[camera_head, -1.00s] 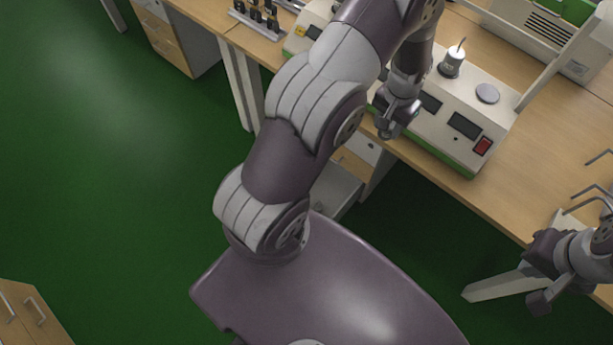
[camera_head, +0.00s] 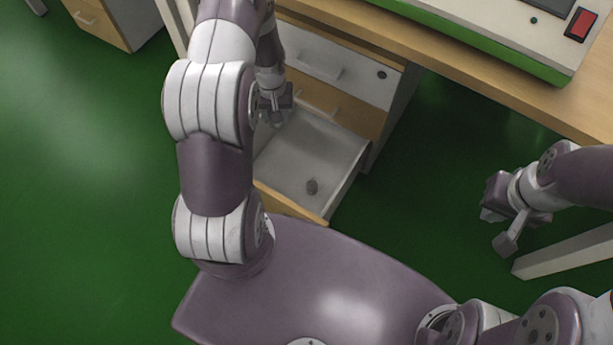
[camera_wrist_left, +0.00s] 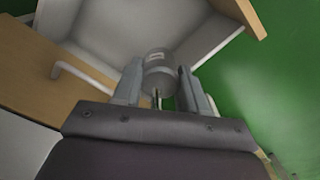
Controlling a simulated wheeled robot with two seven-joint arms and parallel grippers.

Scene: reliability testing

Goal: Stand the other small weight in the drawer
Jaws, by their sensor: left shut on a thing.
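A small grey weight (camera_wrist_left: 158,78) sits between the fingers of my left gripper (camera_wrist_left: 163,92), which is shut on it in the left wrist view. In the head view the left gripper (camera_head: 274,108) is over the back part of the open drawer (camera_head: 285,160); the held weight is hard to make out there. The drawer wall also shows in the left wrist view (camera_wrist_left: 205,45). My right gripper (camera_head: 503,226) is open and empty, out to the right over the floor.
The wooden desk (camera_head: 450,55) above carries a white and green device (camera_head: 500,35). Much of the drawer floor is clear.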

